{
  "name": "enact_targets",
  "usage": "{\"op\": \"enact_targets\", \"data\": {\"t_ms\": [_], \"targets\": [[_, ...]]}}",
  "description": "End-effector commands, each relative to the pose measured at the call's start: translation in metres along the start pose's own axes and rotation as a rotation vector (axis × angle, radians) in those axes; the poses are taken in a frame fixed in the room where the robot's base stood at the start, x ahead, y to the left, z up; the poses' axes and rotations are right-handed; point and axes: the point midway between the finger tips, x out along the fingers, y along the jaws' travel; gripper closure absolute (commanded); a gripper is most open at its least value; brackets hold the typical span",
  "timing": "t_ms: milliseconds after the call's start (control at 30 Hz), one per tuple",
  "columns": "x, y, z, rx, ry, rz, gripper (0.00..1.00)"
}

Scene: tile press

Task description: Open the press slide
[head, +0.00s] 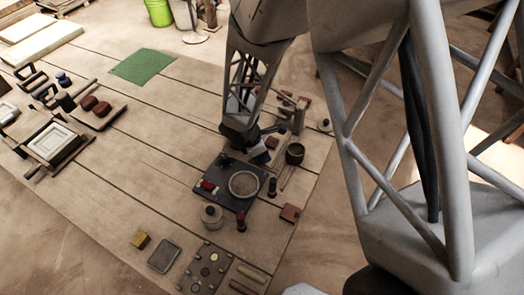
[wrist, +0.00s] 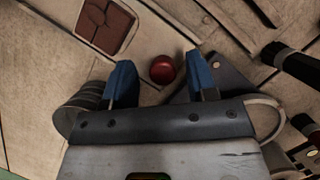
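My gripper (wrist: 160,82) has its two blue-tipped fingers wide apart in the wrist view, with nothing held between them. A round red knob (wrist: 162,69) shows between the fingertips, near their ends; I cannot tell its height relative to them. A square tray with a cracked red-brown tile (wrist: 105,25) lies beyond the left finger. In the head view my gripper (head: 258,150) is low over the right part of the table, behind the dark board. I cannot tell for sure which part is the press slide; the arm and gripper hide some of that area.
The dark board (head: 215,190) carries a round ring (head: 244,184) and a red piece. A dark cup (head: 295,153) stands close to the right of my gripper. A grey jar (head: 212,215) stands in front. The middle of the table left of the board is clear.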

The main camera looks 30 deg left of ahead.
Motion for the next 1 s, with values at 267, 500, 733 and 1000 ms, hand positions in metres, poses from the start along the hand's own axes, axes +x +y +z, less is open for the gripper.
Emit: {"op": "enact_targets", "data": {"t_ms": [267, 500, 733, 1000], "targets": [[-0.002, 0.0, 0.0, 0.0, 0.0, 0.0, 0.48], [-0.02, 0.0, 0.0, 0.001, 0.0, 0.001, 0.48], [-0.049, 0.0, 0.0, 0.0, 0.0, 0.002, 0.48], [-0.074, 0.0, 0.0, 0.0, -0.001, 0.0, 0.48]]}}
